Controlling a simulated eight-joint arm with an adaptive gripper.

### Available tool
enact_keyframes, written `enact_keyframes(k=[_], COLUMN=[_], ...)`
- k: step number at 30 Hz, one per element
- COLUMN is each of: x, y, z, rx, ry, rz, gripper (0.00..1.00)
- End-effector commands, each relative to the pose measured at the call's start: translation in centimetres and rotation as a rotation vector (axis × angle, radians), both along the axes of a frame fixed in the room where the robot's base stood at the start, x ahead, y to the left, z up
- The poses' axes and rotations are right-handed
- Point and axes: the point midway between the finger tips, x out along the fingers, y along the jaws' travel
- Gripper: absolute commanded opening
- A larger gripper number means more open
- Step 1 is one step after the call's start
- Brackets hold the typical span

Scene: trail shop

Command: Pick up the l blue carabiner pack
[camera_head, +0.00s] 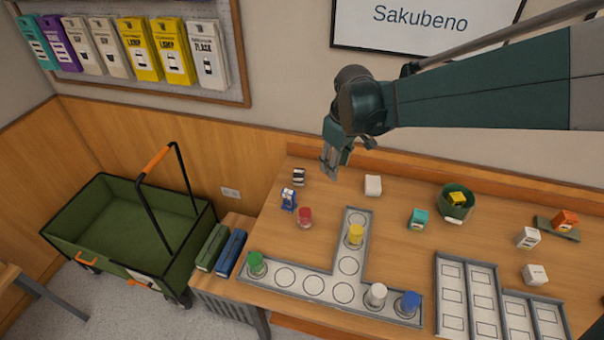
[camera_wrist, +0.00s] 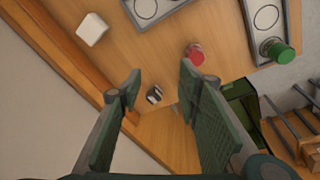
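A small blue and white pack (camera_head: 288,199), which looks like the blue carabiner pack, stands near the left end of the table in the head view. A black and white pack (camera_head: 299,176) stands just behind it. My gripper (camera_head: 329,168) hangs above the table's back edge, to the right of both packs and apart from them. In the wrist view my gripper (camera_wrist: 160,84) is open and empty. The black and white pack (camera_wrist: 154,95) shows between its fingers. I cannot make out the blue pack there; the right finger may hide it.
A red-lidded jar (camera_head: 305,217) stands close to the blue pack. A white box (camera_head: 373,185) is to the right. A grey T-shaped tray (camera_head: 320,300) holds several lidded jars. A green pot (camera_head: 455,203) stands farther right. A green cart (camera_head: 130,230) is left of the table.

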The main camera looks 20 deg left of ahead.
Motion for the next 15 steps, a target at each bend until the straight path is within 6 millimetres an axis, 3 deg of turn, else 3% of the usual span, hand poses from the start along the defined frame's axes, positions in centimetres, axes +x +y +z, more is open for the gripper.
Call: enact_keyframes(k=[15], x=[2.0], y=[9.8], z=[-7.3], rx=[-0.061], ry=[0.079], rz=[0.227], gripper=[0.34])
